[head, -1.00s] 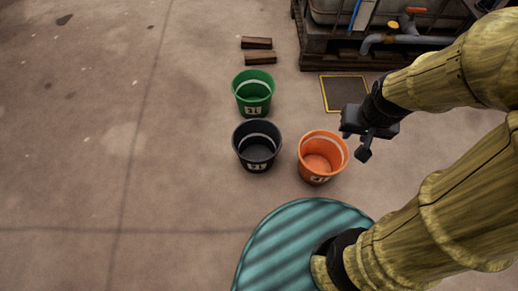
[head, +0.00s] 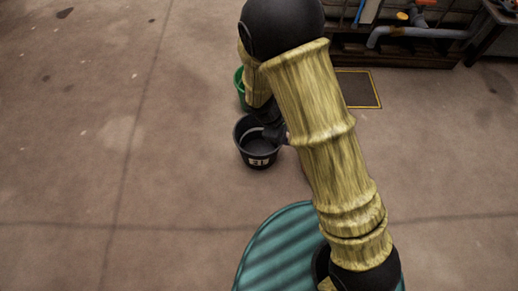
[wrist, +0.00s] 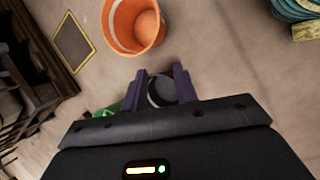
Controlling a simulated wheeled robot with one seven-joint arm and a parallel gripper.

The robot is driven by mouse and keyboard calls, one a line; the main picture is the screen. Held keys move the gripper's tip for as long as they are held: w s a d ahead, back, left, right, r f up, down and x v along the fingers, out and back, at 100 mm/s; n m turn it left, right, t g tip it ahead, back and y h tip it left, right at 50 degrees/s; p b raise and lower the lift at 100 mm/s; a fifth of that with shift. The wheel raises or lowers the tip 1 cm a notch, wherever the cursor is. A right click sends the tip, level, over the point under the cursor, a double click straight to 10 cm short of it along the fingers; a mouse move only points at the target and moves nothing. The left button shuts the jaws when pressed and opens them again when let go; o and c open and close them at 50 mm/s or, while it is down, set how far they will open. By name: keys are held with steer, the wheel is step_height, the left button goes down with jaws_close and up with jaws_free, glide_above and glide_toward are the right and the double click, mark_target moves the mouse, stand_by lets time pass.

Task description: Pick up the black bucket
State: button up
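The black bucket (head: 258,160) stands upright on the concrete floor in the head view, with a white label on its front. My gripper (head: 273,133) is over its right rim, partly hidden by my arm. In the wrist view, the two purple fingers of my gripper (wrist: 161,75) are apart. A dark round shape with a pale band, apparently the black bucket (wrist: 161,92), shows between them. I cannot tell whether the fingers touch it.
The orange bucket (wrist: 136,24) shows in the wrist view and is hidden behind my arm in the head view. The green bucket (head: 239,88) stands just behind the black one, partly covered. A yellow-edged floor plate (head: 358,88) lies behind. The left floor is clear.

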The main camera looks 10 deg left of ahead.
steer(key=s+a+f+n+t+b, duration=0.2)
steer(key=a+f+n+t, duration=0.3)
steer(key=a+f+n, duration=0.6)
step_height(320, 180, down, 5)
steer(key=shift+s+a+r+h+b, duration=0.15)
steer(key=shift+a+h+b, duration=0.3)
steer(key=shift+a, duration=0.55)
steer(key=b, duration=0.7)
glide_toward(271, 152)
steer(key=a+f+x, duration=0.1)
steer(key=x, duration=0.5)
steer(key=shift+s+r, duration=0.1)
steer(key=shift+r, duration=0.1)
steer(key=shift+d, duration=0.15)
steer(key=b+x, duration=0.3)
steer(key=x, duration=0.1)
steer(key=shift+d+b, duration=0.1)
steer(key=shift+b, duration=0.3)
steer(key=shift+w+d+f, duration=0.25)
steer(key=shift+w+f, duration=0.05)
steer(key=shift+w, duration=0.1)
